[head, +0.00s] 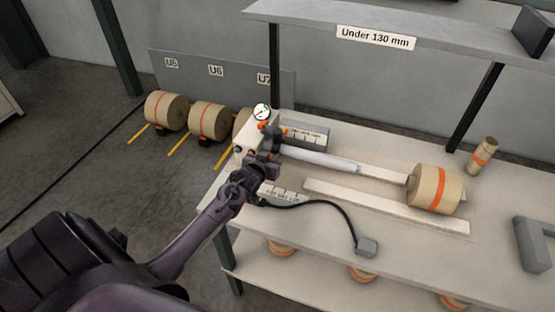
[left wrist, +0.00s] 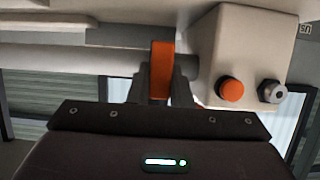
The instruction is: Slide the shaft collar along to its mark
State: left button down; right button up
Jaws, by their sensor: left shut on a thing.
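The orange shaft collar (left wrist: 161,70) shows upright between the two dark fingers of my left gripper (left wrist: 155,88) in the left wrist view. The fingers are shut on it. It sits at the shaft, close to the white box (left wrist: 235,60) with an orange button and a metal knob. In the head view my left gripper (head: 268,156) is at the left end of the pale shaft (head: 320,160) and hides most of the collar. A scale plate (head: 305,133) with tick marks lies behind the shaft, another (head: 284,193) in front. I cannot tell which tick is the mark.
A round gauge (head: 261,112) stands on the box by my gripper. A kraft roll (head: 435,189) is at the shaft's right. A black cable runs to a grey block (head: 367,246) on the bench. A shelf (head: 460,45) overhangs the back. Floor rolls (head: 207,121) stand left.

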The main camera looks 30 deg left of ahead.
pick_arm(q)
jog(key=c, duration=1.6)
grip_release()
jog(key=shift+a, duration=0.2)
jog(key=shift+c, duration=0.2)
jog(key=o, duration=0.3)
jog(key=shift+s+a, duration=0.1)
jog(key=shift+a, duration=0.05)
jog(key=shift+s+d+r, duration=0.15)
jog(key=shift+s+d, duration=0.15)
jog(key=shift+s, duration=0.25)
jog(key=b+v, duration=0.1)
jog(key=v, duration=0.5)
jog(key=shift+s+r, duration=0.15)
jog(key=shift+s, duration=0.15)
